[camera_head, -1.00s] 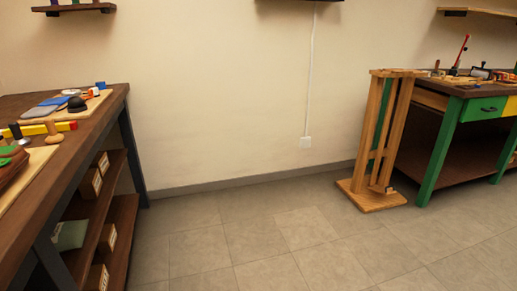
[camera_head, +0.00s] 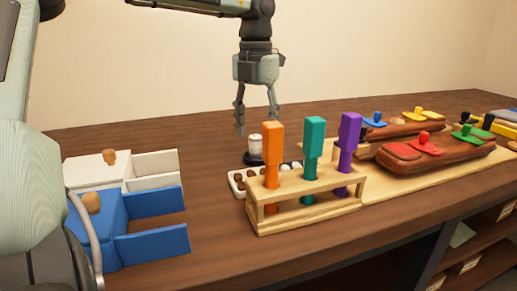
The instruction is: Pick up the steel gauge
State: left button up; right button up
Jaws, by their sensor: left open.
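My left gripper (camera_head: 255,122) hangs over the back of the workbench, fingers pointing down, open and empty. Below it stands a small white cylinder (camera_head: 255,143) on a round black base (camera_head: 252,158), partly behind an orange-handled tool; the fingertips look apart from it. I cannot tell whether this is the steel gauge, and no other thing in view is clearly a steel gauge. My right gripper is not in view.
A wooden rack (camera_head: 310,204) holds orange (camera_head: 272,145), teal (camera_head: 313,140) and purple (camera_head: 349,140) handled tools. A white tray (camera_head: 238,182) lies behind it. White (camera_head: 95,172) and blue (camera_head: 110,225) boxes stand left. Brown saddle-like pieces (camera_head: 440,155) lie right.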

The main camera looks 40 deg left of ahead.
aim_at(256, 136)
pick_arm(q)
notch_tip(256, 136, down, 4)
jog(key=shift+r, duration=0.2)
grip_shut()
